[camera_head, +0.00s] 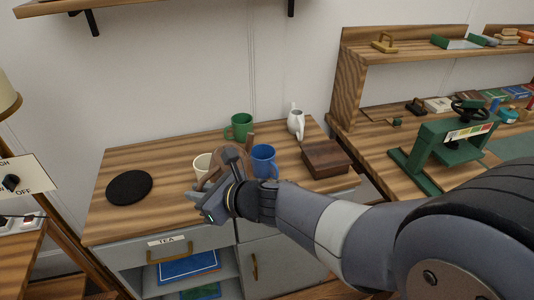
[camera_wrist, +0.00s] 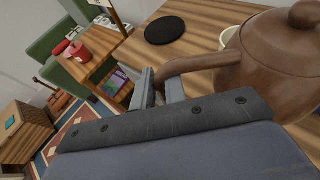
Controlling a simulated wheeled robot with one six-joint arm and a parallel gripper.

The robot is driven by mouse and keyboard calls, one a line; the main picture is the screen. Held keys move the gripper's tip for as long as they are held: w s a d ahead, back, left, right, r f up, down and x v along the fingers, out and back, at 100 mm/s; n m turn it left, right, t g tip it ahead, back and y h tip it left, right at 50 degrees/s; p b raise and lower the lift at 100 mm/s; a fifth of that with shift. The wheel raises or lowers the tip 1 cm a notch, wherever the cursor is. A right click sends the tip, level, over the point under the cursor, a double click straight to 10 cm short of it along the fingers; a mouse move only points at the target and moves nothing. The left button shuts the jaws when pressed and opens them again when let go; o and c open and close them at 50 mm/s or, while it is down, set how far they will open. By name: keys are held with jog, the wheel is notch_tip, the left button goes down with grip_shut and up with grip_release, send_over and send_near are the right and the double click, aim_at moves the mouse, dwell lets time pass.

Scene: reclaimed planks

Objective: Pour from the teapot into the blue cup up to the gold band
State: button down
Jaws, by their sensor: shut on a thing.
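The brown teapot (camera_wrist: 275,60) fills the right of the wrist view, with its round lid on. My gripper (camera_wrist: 160,88) is shut on the teapot's handle. In the head view the teapot (camera_head: 232,158) is largely hidden behind my gripper (camera_head: 205,204), and a brown part that looks like its spout rises toward the back right. I cannot tell whether its base touches the cabinet top. The blue cup (camera_head: 264,161) stands upright just right of the teapot. Its inside level and gold band cannot be made out.
A cream cup (camera_head: 202,165) stands left of the teapot, a green mug (camera_head: 240,125) behind it. A white jug (camera_head: 297,122) and a wooden box (camera_head: 326,158) are to the right. A black round mat (camera_head: 129,187) lies at left, with bare wood (camera_head: 165,158) around it.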

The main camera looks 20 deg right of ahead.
aim_at(217, 167)
jog(key=shift+r, duration=0.15)
jog(key=r+p, duration=0.1)
jog(key=p, duration=0.1)
jog(key=w+d+r+m+p, duration=0.1)
jog(key=p, duration=0.1)
jog(key=shift+r+y, duration=0.1)
jog(key=shift+y, duration=0.2)
jog(key=p, duration=0.1)
jog(key=w+d+r+m+p, duration=0.1)
jog(key=p, duration=0.1)
jog(key=shift+w+d+r+g, duration=0.1)
jog(key=shift+r+g, duration=0.15)
jog(key=shift+g, duration=0.05)
jog(key=shift+w+d+f+y, duration=0.1)
jog(key=shift+f+y, duration=0.05)
jog(key=shift+y, duration=0.15)
jog(key=shift+p, duration=0.3)
jog(key=shift+w+d+r+m+p, duration=0.3)
jog(key=shift+r+p, duration=0.1)
jog(key=shift+p, duration=0.35)
jog(key=shift+w+d+m+g+y+p, duration=0.5)
jog(key=shift+w+d+m+p, duration=0.1)
jog(key=shift+w+d+p, duration=0.35)
dwell(1.3)
jog(key=shift+w+d+r+m+p, duration=0.3)
jog(key=shift+r+p, duration=0.15)
jog(key=shift+p, duration=0.3)
dwell(2.2)
